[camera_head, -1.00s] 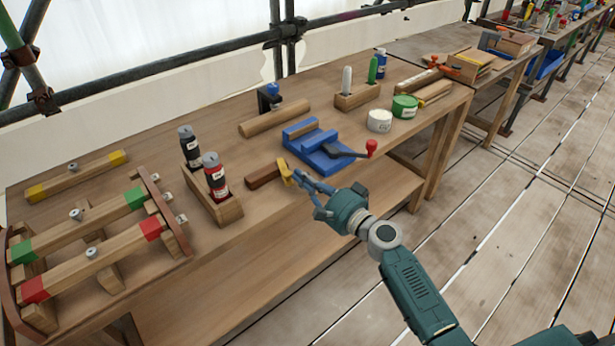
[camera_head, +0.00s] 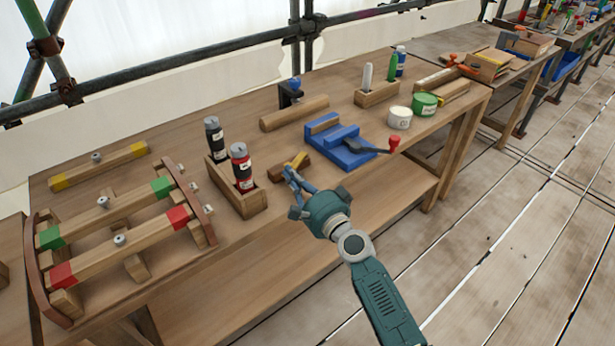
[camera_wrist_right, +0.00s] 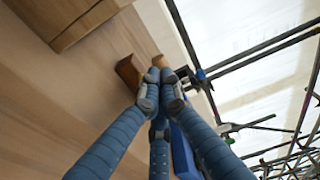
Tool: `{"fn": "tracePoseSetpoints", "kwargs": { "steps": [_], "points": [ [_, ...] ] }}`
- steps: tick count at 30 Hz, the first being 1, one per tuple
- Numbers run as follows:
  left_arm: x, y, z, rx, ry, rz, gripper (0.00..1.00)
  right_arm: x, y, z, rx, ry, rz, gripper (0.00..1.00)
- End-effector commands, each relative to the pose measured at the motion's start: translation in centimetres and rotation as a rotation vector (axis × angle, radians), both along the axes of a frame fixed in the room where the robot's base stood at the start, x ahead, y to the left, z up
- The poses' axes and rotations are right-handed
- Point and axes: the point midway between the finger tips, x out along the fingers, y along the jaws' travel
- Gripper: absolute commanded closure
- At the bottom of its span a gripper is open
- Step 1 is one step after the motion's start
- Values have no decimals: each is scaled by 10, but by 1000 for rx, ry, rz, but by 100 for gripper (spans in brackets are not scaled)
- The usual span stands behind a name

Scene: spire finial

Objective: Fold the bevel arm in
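The bevel lies on the workbench in front of the blue vise; its dark wooden stock (camera_head: 277,171) shows in the head view and as a brown block in the right wrist view (camera_wrist_right: 128,72). Its yellow brass arm (camera_head: 298,160) shows at the right part of the stock, close along it; the exact angle is too small to tell. My right gripper (camera_head: 290,175) is at the bevel's near side, fingertips at or very close to it. In the right wrist view its fingers (camera_wrist_right: 161,78) are together, with nothing clearly held between them. My left gripper is not in view.
A wooden holder (camera_head: 240,205) with two bottles stands left of the bevel. The blue vise (camera_head: 338,150) with a red-knobbed handle (camera_head: 393,144) is to the right. A wooden cylinder (camera_head: 294,113) lies behind. A rack with colour-ended bars (camera_head: 120,240) fills the bench's left.

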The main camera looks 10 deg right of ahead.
Motion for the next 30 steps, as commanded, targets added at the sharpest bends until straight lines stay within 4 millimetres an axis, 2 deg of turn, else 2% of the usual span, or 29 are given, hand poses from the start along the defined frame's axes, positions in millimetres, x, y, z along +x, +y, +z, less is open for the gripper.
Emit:
{"fn": "tracePoseSetpoints", "kwargs": {
  "steps": [12,30],
  "points": [
    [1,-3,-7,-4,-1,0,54,14,27,0,1,0,-1,100],
    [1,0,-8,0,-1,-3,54,19,33,1,0,-1,-1,100]
  ]
}}
